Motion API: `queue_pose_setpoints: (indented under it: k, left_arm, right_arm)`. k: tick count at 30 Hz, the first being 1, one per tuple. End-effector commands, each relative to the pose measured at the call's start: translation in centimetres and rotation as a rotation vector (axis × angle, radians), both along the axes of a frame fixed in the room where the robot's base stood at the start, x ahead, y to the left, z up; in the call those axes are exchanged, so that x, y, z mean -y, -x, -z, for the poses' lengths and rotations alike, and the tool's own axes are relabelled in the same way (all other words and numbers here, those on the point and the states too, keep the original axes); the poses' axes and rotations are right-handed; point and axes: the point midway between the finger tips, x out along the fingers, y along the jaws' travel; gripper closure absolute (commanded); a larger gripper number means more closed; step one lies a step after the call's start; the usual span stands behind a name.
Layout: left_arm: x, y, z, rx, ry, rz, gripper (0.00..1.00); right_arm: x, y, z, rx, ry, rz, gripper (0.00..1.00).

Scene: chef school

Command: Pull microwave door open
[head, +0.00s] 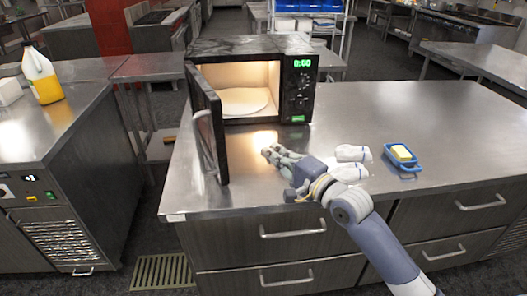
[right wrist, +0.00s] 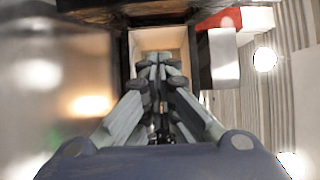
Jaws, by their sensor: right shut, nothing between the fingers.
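The black microwave (head: 298,92) stands on the steel counter with its cavity lit and a round pale plate (head: 243,101) inside. Its door (head: 207,120) is swung wide open to the left, toward the front edge, with a metal handle (head: 205,140) on its outer face. My right gripper (head: 268,152) is over the counter in front of the microwave, to the right of the door and apart from it. Its fingers are shut and empty. In the right wrist view the closed fingers (right wrist: 160,62) point toward the lit cavity (right wrist: 160,42). My left gripper is not in view.
White salt-shaker-like items (head: 350,172) lie beside my right gripper, and a blue dish with a yellow block (head: 402,153) stands farther right. A yellow bottle (head: 42,75) stands on the left counter.

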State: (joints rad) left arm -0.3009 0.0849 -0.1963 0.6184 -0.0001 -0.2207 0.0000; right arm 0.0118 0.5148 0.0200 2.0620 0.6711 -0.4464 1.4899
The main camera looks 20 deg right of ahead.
Motion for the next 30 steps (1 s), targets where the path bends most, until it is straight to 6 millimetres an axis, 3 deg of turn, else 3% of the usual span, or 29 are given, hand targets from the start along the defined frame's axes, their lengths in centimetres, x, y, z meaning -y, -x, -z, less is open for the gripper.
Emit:
queue_pose_setpoints:
  k: [7, 14, 21, 30]
  left_arm:
    - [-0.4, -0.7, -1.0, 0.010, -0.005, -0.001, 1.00]
    - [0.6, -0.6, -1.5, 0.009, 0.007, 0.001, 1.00]
    - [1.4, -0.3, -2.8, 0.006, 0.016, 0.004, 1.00]
    - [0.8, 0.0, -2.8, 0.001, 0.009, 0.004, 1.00]
  right_arm:
    - [-1.3, -4.6, -0.4, 0.003, 0.001, 0.001, 1.00]
    - [-2.6, -8.6, -0.3, 0.003, 0.003, 0.000, 1.00]
    - [-5.9, -8.1, -0.2, 0.002, 0.002, -0.001, 1.00]
    - [-6.5, -8.1, 0.0, 0.002, 0.005, 0.001, 1.00]
